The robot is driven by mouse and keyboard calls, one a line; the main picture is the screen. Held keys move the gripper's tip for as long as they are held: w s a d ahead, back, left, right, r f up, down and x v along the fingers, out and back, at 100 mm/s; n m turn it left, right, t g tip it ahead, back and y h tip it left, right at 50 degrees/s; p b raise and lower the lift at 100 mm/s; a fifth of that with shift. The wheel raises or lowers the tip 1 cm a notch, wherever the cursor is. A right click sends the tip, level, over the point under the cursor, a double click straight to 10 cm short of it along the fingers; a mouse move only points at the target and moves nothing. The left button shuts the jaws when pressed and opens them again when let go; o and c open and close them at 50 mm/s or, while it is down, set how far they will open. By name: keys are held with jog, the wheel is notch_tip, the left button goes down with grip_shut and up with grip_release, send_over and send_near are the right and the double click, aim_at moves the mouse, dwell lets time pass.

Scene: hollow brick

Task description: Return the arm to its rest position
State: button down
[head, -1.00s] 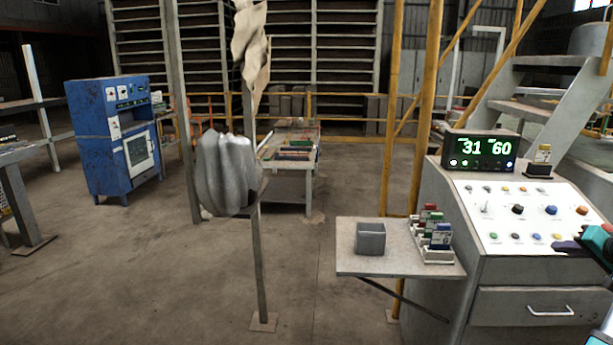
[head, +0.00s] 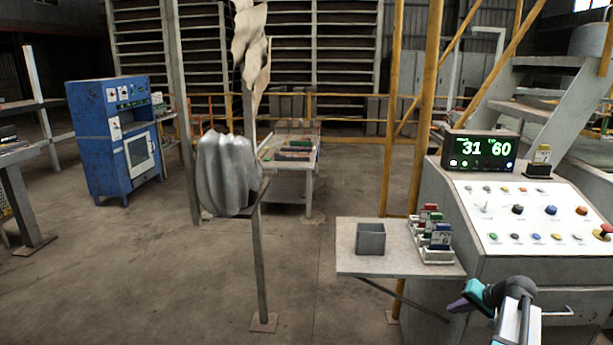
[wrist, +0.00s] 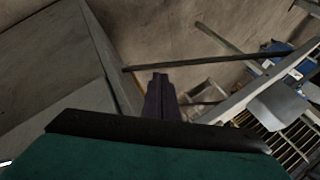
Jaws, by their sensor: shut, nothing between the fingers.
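My gripper (head: 459,303) is in the lower right of the head view, in front of the grey cabinet below the control panel. It points left, with dark purple fingers and a teal body. In the wrist view the fingers (wrist: 160,97) are together with nothing between them. The rest of my arm runs out of the bottom edge of the head view.
The control panel (head: 540,218) with buttons and a "31 60" display (head: 482,150) stands above my gripper. A side shelf (head: 390,265) to the left holds a grey box (head: 371,239) and a rack of cards (head: 436,256). Open floor lies left of the shelf.

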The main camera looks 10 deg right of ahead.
jog(key=s+a+f+n+g+y, duration=0.1)
jog(key=s+a+f+n+g, duration=0.15)
jog(key=a+f, duration=1.15)
jog(key=s+a+f+n+g+y, duration=0.1)
jog(key=s+a+f+g, duration=0.3)
jog(key=a+f, duration=1)
jog(key=s+a+f+n+g+h, duration=0.2)
jog(key=s+a+f, duration=0.3)
jog(key=s+a, duration=0.4)
jog(key=s+a+f+n+g+h, duration=0.1)
jog(key=s+a+f+n+g, duration=0.3)
jog(key=s+a, duration=0.6)
jog(key=s+f+g, duration=0.1)
jog(key=s, duration=0.5)
jog(key=shift+s+h, duration=0.2)
jog(key=shift+h, duration=0.2)
